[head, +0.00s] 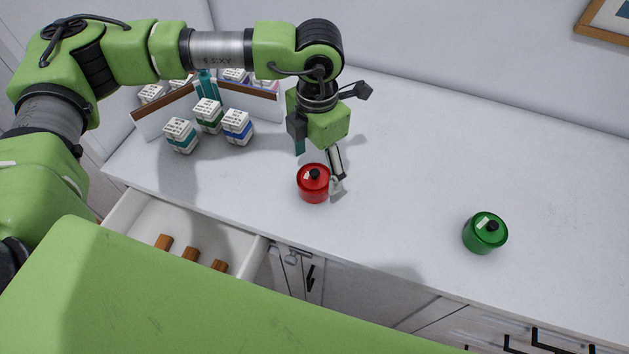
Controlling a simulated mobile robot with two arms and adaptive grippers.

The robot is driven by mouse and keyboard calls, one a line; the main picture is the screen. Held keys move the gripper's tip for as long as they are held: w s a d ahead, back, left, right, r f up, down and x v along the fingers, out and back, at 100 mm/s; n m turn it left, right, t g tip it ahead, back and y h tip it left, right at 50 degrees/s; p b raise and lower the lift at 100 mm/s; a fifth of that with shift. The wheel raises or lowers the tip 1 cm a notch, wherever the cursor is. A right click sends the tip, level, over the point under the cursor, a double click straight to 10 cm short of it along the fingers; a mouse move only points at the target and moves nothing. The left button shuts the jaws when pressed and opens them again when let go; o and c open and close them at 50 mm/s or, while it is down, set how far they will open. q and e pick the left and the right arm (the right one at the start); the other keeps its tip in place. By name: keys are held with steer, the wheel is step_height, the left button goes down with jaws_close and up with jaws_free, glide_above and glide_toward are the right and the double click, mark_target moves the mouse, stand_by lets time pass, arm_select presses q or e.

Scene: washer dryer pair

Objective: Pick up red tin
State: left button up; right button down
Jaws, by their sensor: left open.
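The red tin (313,187), round with a black knob on its lid, stands upright on the white countertop near its front edge. My left gripper (318,165) hangs over the counter just behind and above the tin, pointing down. Its fingers are apart; one finger is at the upper left of the tin and the other comes down close to the tin's right side. I cannot tell whether that finger touches the tin. My right gripper is not in view.
A green tin (485,232) stands to the right on the counter (430,150). Several small labelled boxes (208,115) and a white organiser with a brown edge (249,101) are at the left. An open drawer (141,217) with wooden-looking pieces juts out below. The counter's right side is mostly clear.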

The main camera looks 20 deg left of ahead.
mark_target(315, 184)
arm_select(q)
steer(key=shift+f, duration=0.25)
step_height(315, 184, down, 4)
steer(key=p, duration=0.2)
steer(key=shift+s+a+f+p, duration=0.1)
steer(key=shift+p, duration=0.25)
steer(key=shift+f, duration=0.4)
steer(key=c, duration=1.3)
steer(key=shift+o, duration=0.2)
